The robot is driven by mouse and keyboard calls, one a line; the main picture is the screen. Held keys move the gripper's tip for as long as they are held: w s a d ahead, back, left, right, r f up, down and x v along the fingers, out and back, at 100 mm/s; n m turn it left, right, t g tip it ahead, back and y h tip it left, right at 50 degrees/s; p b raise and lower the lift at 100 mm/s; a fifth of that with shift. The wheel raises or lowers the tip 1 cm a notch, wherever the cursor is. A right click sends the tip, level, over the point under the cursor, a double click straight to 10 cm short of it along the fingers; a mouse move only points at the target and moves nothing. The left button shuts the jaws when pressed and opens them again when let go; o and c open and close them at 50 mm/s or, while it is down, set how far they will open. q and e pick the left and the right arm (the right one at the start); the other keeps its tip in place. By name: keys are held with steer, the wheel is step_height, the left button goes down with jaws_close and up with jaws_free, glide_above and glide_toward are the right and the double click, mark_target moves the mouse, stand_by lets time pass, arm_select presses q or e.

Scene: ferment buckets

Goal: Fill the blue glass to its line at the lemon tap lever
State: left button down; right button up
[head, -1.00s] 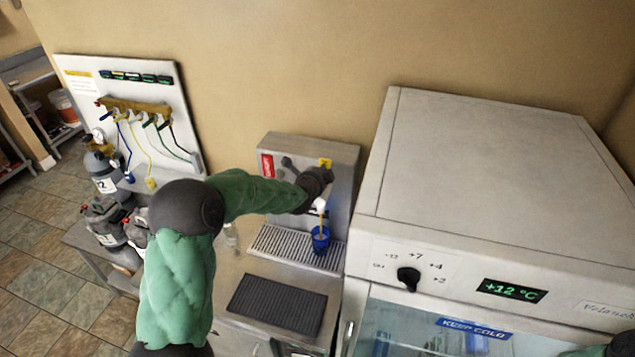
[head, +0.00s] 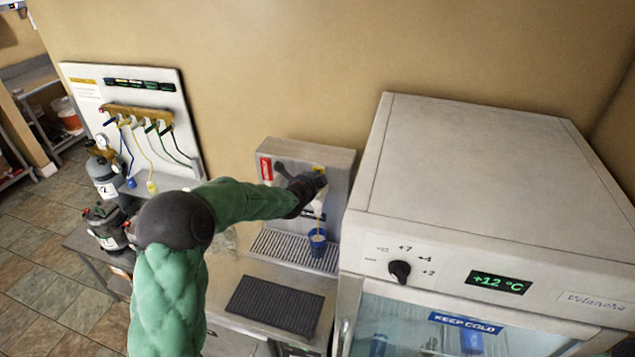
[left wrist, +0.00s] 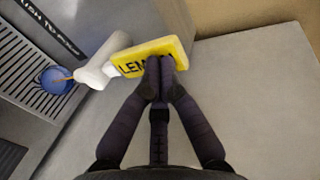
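The blue glass (head: 317,246) stands upright on the drip grate under the tap, and a thin amber stream runs into it. It also shows in the left wrist view (left wrist: 54,82), with the stream at its rim. Its fill line and exact level cannot be made out. The yellow lemon tap lever (left wrist: 178,50) carries a partly covered label; a white spout (left wrist: 104,62) is beside it. My left gripper (left wrist: 158,72) has its fingertips together against the label face, covering some letters. It (head: 312,184) hides most of the tap in the head view. My right gripper is out of view.
The steel dispenser (head: 340,160) has a red-labelled tap at its left. The drip grate (head: 275,246) and a dark mat (head: 275,305) lie in front. A large fridge (head: 480,160) stands close on the right. A hose panel (head: 150,90) and gas cylinders (head: 104,180) are at left.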

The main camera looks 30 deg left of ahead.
arm_select(q)
steer(key=v, duration=1)
steer(key=shift+r+b, duration=0.35)
steer(key=shift+b, duration=0.05)
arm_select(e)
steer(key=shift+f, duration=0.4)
arm_select(q)
steer(key=shift+w+a, duration=0.1)
steer(key=shift+w, duration=0.15)
steer(key=shift+s, duration=0.1)
steer(key=shift+f, duration=0.1)
